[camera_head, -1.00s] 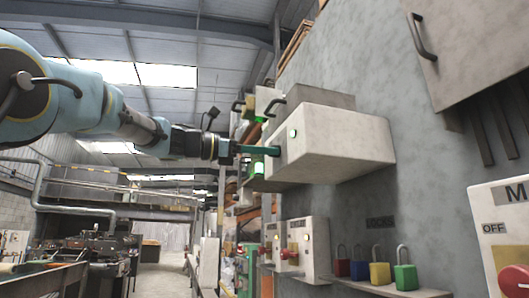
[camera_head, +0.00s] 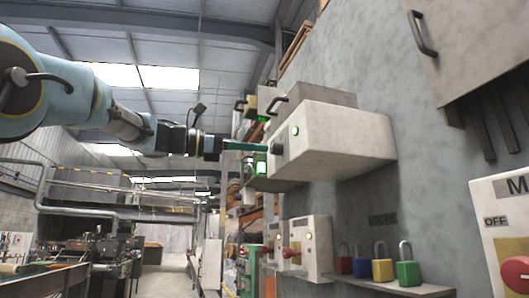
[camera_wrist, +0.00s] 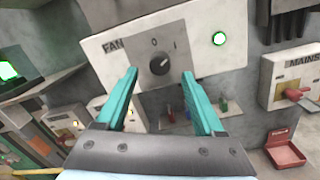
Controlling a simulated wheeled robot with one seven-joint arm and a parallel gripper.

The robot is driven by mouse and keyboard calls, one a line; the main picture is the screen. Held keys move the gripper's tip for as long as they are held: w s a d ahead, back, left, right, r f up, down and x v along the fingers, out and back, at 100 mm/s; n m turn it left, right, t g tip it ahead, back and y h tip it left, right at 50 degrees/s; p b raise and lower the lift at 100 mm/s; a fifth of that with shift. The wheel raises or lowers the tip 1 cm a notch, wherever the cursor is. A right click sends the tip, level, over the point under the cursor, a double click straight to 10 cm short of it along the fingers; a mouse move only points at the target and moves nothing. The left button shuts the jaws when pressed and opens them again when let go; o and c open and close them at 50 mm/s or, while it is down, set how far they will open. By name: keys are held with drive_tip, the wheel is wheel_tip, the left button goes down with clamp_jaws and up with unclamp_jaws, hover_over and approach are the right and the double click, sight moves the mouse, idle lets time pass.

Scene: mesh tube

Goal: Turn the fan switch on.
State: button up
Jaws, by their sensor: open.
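The fan switch box (camera_head: 345,140) is a white box on the grey wall. Its dark round knob (camera_head: 277,149) and a lit green lamp (camera_head: 295,131) are on its front face. In the wrist view the knob (camera_wrist: 160,65) sits under the marks 0 and I, beside the label FAN. Its pointer seems to lean toward the I, though it is small. The green lamp (camera_wrist: 218,38) glows there too. My gripper (camera_head: 266,148) has teal fingers, open and empty, just in front of the knob. In the wrist view the fingertips flank the knob without visibly gripping it.
A MAINS box (camera_wrist: 290,80) with a red handle is at the right. Coloured padlocks (camera_head: 382,268) stand on a shelf below the fan box. Other switch boxes (camera_head: 312,245) are on the wall lower left. Free space lies left of the fan box.

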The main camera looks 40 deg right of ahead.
drive_tip(key=b+v, duration=0.1)
drive_tip(key=v, duration=0.6)
drive_tip(key=shift+d+f, duration=0.1)
drive_tip(key=w+a+f+t+y, duration=0.1)
drive_tip(key=w+f+t, duration=0.15)
drive_tip(key=f, duration=0.35)
drive_tip(key=w+a+f+n+t+y+p, duration=0.1)
drive_tip(key=w+f+t+y, duration=0.1)
drive_tip(key=w+f, duration=0.35)
drive_tip(key=w+a+f+t+y, duration=0.1)
drive_tip(key=w+a+f+t, duration=0.1)
drive_tip(key=f, duration=0.6)
drive_tip(key=w+a+f+m+t+y+p, duration=0.1)
drive_tip(key=a+f+y, duration=0.1)
drive_tip(key=a+f, duration=0.45)
drive_tip(key=w+a+f+t+y, duration=0.1)
drive_tip(key=a+f+y, duration=0.2)
drive_tip(key=f, duration=0.6)
drive_tip(key=s+a+f+m+y+p, duration=0.1)
drive_tip(key=s+a+f+m+y, duration=0.3)
drive_tip(key=a+f, duration=0.6)
drive_tip(key=s+a+f+m+y+p, duration=0.2)
drive_tip(key=s+a+f+m+y, duration=0.2)
drive_tip(key=a+f, duration=0.7)
drive_tip(key=s+a+m, duration=0.2)
drive_tip(key=s+a, duration=0.1)
drive_tip(key=shift+s+a+m, duration=0.3)
drive_tip(key=shift+s+a, duration=0.05)
drive_tip(key=shift+s, duration=0.05)
